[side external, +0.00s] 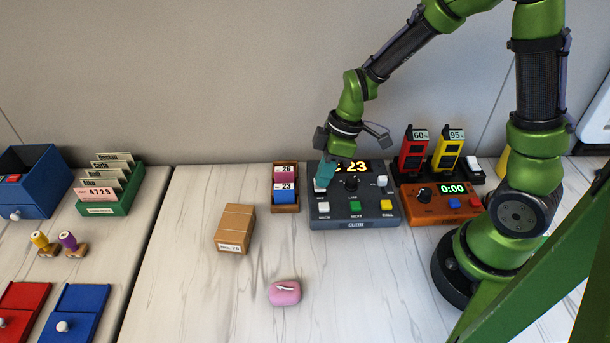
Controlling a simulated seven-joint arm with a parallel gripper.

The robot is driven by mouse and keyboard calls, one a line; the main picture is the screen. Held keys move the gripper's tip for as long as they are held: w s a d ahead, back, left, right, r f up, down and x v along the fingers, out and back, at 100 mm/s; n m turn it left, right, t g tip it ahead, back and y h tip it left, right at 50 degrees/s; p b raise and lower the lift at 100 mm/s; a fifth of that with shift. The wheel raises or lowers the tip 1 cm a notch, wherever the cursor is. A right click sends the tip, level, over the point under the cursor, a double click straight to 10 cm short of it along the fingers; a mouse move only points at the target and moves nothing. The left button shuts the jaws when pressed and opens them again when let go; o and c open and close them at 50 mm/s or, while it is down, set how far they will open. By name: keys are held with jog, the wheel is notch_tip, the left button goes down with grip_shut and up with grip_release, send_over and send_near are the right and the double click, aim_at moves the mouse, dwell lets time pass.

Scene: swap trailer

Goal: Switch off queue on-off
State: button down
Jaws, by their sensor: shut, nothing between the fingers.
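The queue box (352,222) is a dark grey console at the middle of the table, with a lit display (352,167) that shows 23, its left part hidden by my gripper. On its face are white, green and yellow buttons, a dark knob and a small white switch (382,181) at the upper right. My gripper (322,184) is shut and points down over the box's upper left corner. Its teal fingers are at or just above a whitish part there, mostly hidden by them. I cannot tell whether they touch it, or which control is the on-off.
An orange timer box (440,211) reading 0:00 stands right of the queue box, with red and yellow radios (447,151) behind. A wooden ticket holder (286,206) is close on the left. A cardboard box (235,228) and pink case (285,292) lie in front.

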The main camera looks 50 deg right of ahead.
jog(key=shift+s+a+f, duration=0.2)
jog(key=shift+f, duration=0.15)
